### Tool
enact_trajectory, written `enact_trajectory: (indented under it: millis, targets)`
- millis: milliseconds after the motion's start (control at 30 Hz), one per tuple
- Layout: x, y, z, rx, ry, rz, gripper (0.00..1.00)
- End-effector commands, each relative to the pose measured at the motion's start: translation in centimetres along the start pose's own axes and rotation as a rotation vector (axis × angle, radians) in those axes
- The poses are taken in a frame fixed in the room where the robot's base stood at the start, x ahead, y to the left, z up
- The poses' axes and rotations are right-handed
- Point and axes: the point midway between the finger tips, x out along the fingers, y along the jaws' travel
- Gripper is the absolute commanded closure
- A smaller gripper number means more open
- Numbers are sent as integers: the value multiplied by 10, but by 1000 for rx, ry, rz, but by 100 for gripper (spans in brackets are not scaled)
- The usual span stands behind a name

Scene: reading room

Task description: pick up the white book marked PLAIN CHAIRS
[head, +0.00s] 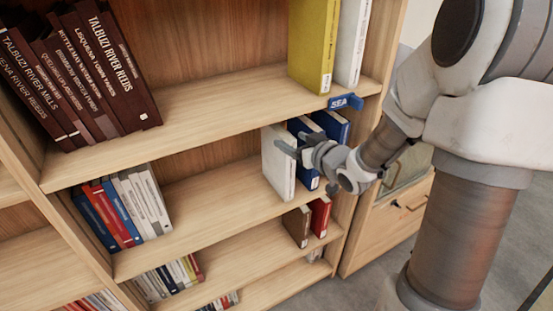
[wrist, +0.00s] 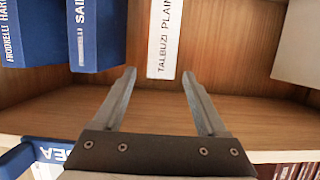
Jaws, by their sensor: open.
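The white book (wrist: 163,38) stands with its spine toward me in the wrist view, which looks upside down. Its spine reads "TALBUZI PLAIN"; the rest is cut off by the frame. In the head view, the white book (head: 275,168) stands at the left end of a short row on the middle shelf. My gripper (wrist: 158,72) is open and empty. Its fingers point toward the book, whose end shows between the fingertips. I cannot tell how much gap is left. In the head view, my gripper (head: 294,153) covers part of the row.
Blue books (wrist: 97,38) stand beside the white book. A blue SEA sign (head: 345,102) hangs on the edge of the shelf above. A pale surface (wrist: 300,50) lies at the right of the wrist view. Left of the white book, the shelf (head: 215,200) is bare.

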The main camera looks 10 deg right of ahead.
Motion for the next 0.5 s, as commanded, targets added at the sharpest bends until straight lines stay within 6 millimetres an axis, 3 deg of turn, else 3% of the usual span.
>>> enact_trajectory:
  millis: [100,333,500]
  targets:
    - [20,0,2,1,-1,-2,25]
    - [36,0,-1,0,0,0,25]
    - [60,0,-8,0,2,-1,25]
